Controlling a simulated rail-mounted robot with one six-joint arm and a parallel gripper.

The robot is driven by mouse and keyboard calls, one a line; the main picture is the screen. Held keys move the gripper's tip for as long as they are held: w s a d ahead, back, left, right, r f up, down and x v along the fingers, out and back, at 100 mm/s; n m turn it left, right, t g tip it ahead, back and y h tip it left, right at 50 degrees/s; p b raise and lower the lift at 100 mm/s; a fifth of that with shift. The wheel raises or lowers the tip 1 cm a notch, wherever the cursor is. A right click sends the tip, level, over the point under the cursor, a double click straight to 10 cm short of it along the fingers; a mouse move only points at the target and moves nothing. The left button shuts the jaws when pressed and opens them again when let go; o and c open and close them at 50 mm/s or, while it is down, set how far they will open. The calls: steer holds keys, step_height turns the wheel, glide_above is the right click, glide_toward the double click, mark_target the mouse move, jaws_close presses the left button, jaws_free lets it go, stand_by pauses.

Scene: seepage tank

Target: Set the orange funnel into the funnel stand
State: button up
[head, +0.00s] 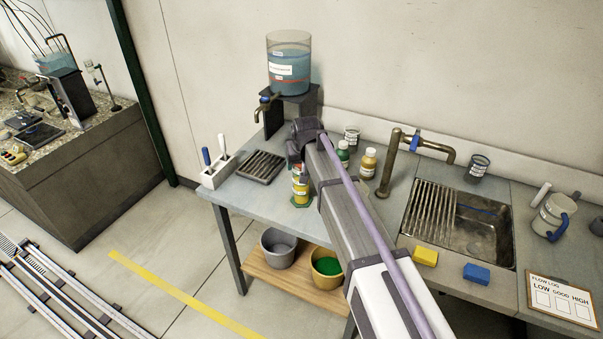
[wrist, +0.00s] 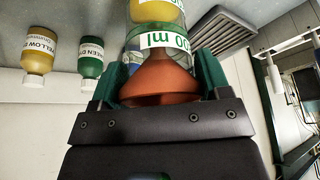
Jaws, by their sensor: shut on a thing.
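My gripper (wrist: 160,85) has green fingers on both sides of the orange funnel (wrist: 160,80) in the wrist view and is shut on it. That view is upside down. The funnel's wide part is nearest the gripper and its cone narrows toward a clear measuring cylinder (wrist: 150,40) with an "ml" label and yellow contents. In the head view the cylinder (head: 300,187) stands on a green foot on the bench, just below my gripper. I cannot tell whether the funnel's stem is inside the cylinder. I cannot make out a funnel stand.
Dye bottles (head: 368,165) stand right of my arm. A white holder (head: 217,174) with handled tools and a dark ribbed tray (head: 260,167) are to the left. A water tank (head: 289,75) stands behind. The sink (head: 478,235) is at the right. The bench's front left is clear.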

steer(key=shift+p, duration=0.3)
steer(key=shift+f, duration=0.25)
steer(key=o, duration=0.9)
steer(key=shift+r, duration=0.1)
steer(key=s+p+v, duration=0.1)
steer(key=p+v, duration=0.8)
steer(key=v, duration=0.1)
steer(key=shift+r, duration=0.15)
